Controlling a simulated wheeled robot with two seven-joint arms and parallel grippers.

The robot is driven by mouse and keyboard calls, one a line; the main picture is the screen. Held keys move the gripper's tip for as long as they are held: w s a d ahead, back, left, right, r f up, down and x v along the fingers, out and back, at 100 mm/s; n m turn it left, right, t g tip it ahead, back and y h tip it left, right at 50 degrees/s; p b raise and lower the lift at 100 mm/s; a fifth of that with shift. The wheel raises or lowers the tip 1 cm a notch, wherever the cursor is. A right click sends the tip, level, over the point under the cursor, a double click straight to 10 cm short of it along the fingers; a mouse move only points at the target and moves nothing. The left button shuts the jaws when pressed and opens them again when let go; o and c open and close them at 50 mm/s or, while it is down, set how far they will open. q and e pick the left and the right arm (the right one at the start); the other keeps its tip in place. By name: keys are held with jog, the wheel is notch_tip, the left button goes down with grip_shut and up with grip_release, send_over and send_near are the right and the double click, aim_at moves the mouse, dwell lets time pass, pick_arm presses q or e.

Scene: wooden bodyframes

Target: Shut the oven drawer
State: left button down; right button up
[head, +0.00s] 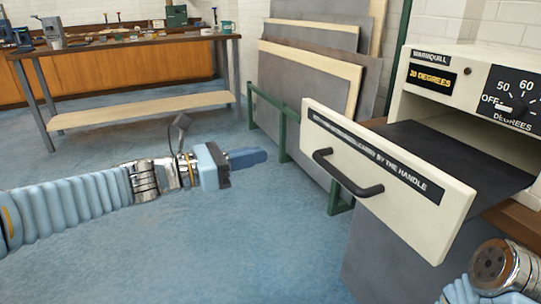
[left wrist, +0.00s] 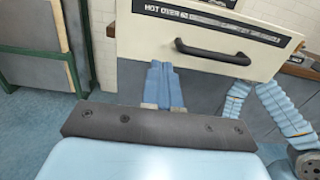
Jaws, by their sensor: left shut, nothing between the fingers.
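The oven drawer (head: 385,178) is a cream front panel with a black handle (head: 347,178), pulled well out of the oven (head: 470,85) at the right of the head view. Its dark flat inside shows behind the panel. My left gripper (head: 262,156) is shut and empty, to the left of the drawer front and apart from it. In the left wrist view the drawer front (left wrist: 207,45) and its handle (left wrist: 212,52) are ahead, with the gripper's shut blue fingers (left wrist: 163,85) below the panel's lower edge in the picture. Part of my right arm shows at the lower right; its gripper is out of view.
Grey and wooden boards (head: 305,90) lean on the wall in a green rack (head: 282,130) behind the left gripper. A workbench (head: 125,45) with tools stands at the back left. The blue floor between is clear.

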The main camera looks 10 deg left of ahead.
aim_at(321, 142)
pick_arm(q)
jog(key=x, duration=1.2)
jog(key=shift+w+d+f+p, duration=0.1)
jog(key=shift+w+d+p, duration=0.05)
jog(key=shift+d+p, duration=0.15)
pick_arm(e)
jog(key=shift+a+r, duration=0.15)
jog(key=shift+r, duration=0.2)
